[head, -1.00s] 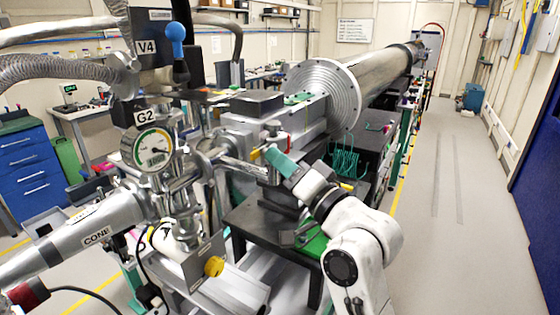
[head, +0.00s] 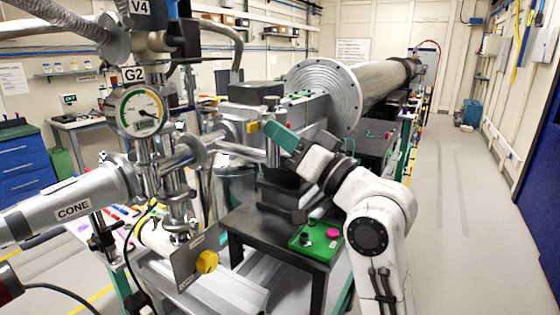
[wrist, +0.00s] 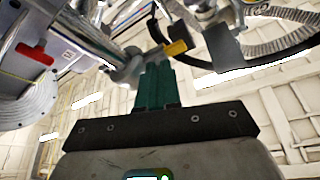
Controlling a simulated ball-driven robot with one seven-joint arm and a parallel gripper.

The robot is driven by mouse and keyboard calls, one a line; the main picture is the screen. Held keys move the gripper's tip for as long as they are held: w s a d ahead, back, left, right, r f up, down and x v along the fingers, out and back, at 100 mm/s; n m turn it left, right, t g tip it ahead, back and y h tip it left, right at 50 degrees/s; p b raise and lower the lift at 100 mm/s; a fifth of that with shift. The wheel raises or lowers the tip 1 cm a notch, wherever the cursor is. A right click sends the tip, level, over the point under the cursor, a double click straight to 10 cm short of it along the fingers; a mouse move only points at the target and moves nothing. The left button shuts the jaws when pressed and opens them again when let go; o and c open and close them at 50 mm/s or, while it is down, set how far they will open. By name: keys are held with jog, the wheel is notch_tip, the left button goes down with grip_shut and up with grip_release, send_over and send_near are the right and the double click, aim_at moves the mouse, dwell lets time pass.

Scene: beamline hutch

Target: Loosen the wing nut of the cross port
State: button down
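The cross port (head: 178,158) is the metal pipe cross below the G2 gauge, left of centre in the head view. My gripper (head: 272,130) is right of it, with teal fingers pointing up and left. In the wrist view my gripper (wrist: 157,68) has its fingers side by side with no visible gap. A small yellow piece (wrist: 177,47) is just beyond the fingertips, near a metal flange (wrist: 128,65); it also shows in the head view (head: 253,127). I cannot tell whether it is the wing nut or whether the fingers touch it.
The G2 gauge (head: 140,110) and the CONE pipe (head: 75,208) are at left. A yellow knob (head: 207,262) is on a plate below the cross. A black table (head: 262,237) carries a green box (head: 316,241). The floor (head: 455,190) at right is clear.

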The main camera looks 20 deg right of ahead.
jog(key=n+y+b, duration=0.1)
jog(key=n+b, duration=0.1)
jog(key=n+g+y+b, duration=0.1)
jog(key=n+b, duration=0.1)
jog(key=b, duration=0.1)
jog(key=shift+w+d+f+n+b, duration=0.1)
jog(key=shift+d+n+b, duration=0.05)
jog(key=shift+n+b, duration=0.2)
jog(key=shift+n+y, duration=0.25)
jog(key=shift+y, duration=0.05)
jog(key=c, duration=1.3)
grip_release()
jog(key=b+v, duration=0.2)
jog(key=v, duration=0.8)
jog(key=shift+s+d, duration=0.25)
jog(key=shift+s, duration=0.05)
